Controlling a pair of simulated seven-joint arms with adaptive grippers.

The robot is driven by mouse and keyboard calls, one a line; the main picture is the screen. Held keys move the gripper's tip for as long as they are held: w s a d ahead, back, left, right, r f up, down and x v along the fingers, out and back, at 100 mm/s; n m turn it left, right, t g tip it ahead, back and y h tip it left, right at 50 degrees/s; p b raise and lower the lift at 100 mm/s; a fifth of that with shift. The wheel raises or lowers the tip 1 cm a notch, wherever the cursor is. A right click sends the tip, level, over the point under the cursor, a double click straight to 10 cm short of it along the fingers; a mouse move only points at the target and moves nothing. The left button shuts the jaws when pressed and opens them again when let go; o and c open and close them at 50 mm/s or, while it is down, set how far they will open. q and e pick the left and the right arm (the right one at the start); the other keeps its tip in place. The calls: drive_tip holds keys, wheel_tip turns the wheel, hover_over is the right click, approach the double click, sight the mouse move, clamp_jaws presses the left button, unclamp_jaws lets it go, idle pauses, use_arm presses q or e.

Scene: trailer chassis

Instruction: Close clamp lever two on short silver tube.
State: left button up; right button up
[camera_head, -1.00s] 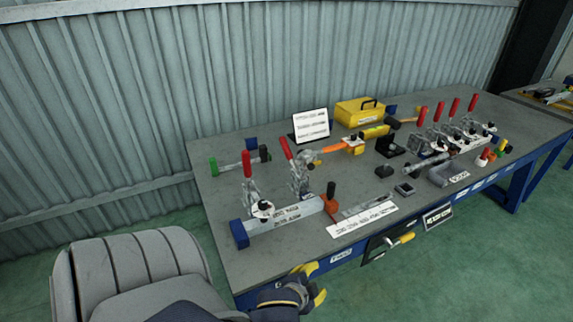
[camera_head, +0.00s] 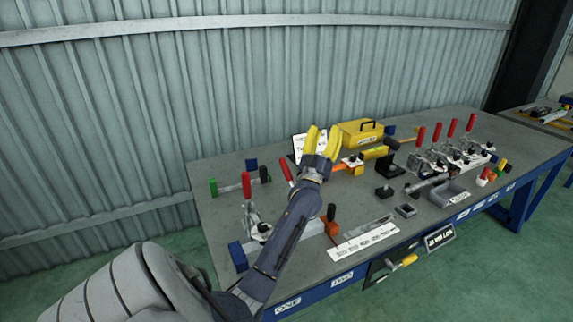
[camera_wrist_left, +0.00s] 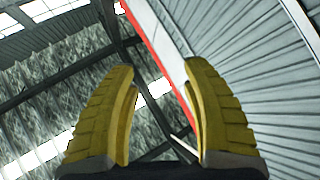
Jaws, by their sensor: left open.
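A short silver tube (camera_head: 313,229) lies on the left part of the bench, partly hidden behind my left arm. Two toggle clamps stand along it, each with a red lever pointing up. One red lever (camera_head: 246,187) is at the left. The other red lever (camera_head: 287,170) leans a little left, and its clamp base is hidden by my arm. I cannot tell from labels which is lever two. My left gripper (camera_head: 322,143) is open and empty, raised just right of the second lever with its yellow fingers up. In the left wrist view the fingers (camera_wrist_left: 160,112) are spread apart.
Several more red-levered clamps (camera_head: 446,135) stand at the right. A yellow toolbox (camera_head: 358,134) and a white sign (camera_head: 299,146) are at the back.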

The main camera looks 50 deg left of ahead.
use_arm(q)
drive_tip(key=s+a+r+n+g+y, duration=0.4)
drive_tip(key=a+r+n+g+y, duration=0.3)
drive_tip(key=a+n+g+y, duration=0.5)
drive_tip(key=s+a+f+n+g+h, duration=0.25)
drive_tip(key=s+a+n+g, duration=0.35)
drive_tip(key=a+n+g, duration=0.5)
drive_tip(key=s+a+f+n+g+h, duration=0.25)
drive_tip(key=s+a+n+g, duration=0.45)
drive_tip(key=n, duration=0.6)
drive_tip(key=n+t+h, duration=0.5)
drive_tip(key=t+h, duration=0.3)
drive_tip(key=h, duration=1.1)
approach(286, 168)
drive_tip(key=shift+y, duration=0.3)
drive_tip(key=f, duration=0.3)
drive_tip(key=w+f, duration=0.1)
drive_tip(key=f, duration=0.3)
drive_tip(key=w+d+f, duration=0.1)
drive_tip(key=f, duration=0.3)
drive_tip(key=shift+f, duration=0.15)
drive_tip(key=shift+c, duration=0.6)
